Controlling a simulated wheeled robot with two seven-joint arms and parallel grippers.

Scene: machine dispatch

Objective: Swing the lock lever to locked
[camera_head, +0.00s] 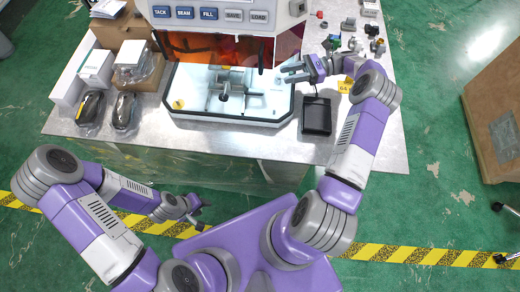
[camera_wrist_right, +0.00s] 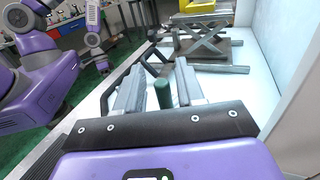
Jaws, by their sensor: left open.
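The machine's white work bay (camera_head: 205,105) holds a grey metal fixture (camera_head: 232,92), which also shows in the right wrist view (camera_wrist_right: 205,45). My right gripper (camera_head: 286,73) reaches into the bay's right side. In the right wrist view my right gripper (camera_wrist_right: 160,88) has its two grey fingers apart. A dark green upright knob (camera_wrist_right: 163,94) shows between them, with a gap at its left; I cannot tell if it touches the right finger. It may belong to the lock lever; the lever's body is not clear. My left gripper (camera_head: 199,222) is open and empty, low, before the table.
A black box (camera_head: 317,115) stands on the table right of the bay. Small parts (camera_head: 350,25) lie at the back right. White boxes (camera_head: 97,67) and bagged black items (camera_head: 124,110) are at the left. The bay's side wall (camera_wrist_right: 295,75) is close to my right gripper.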

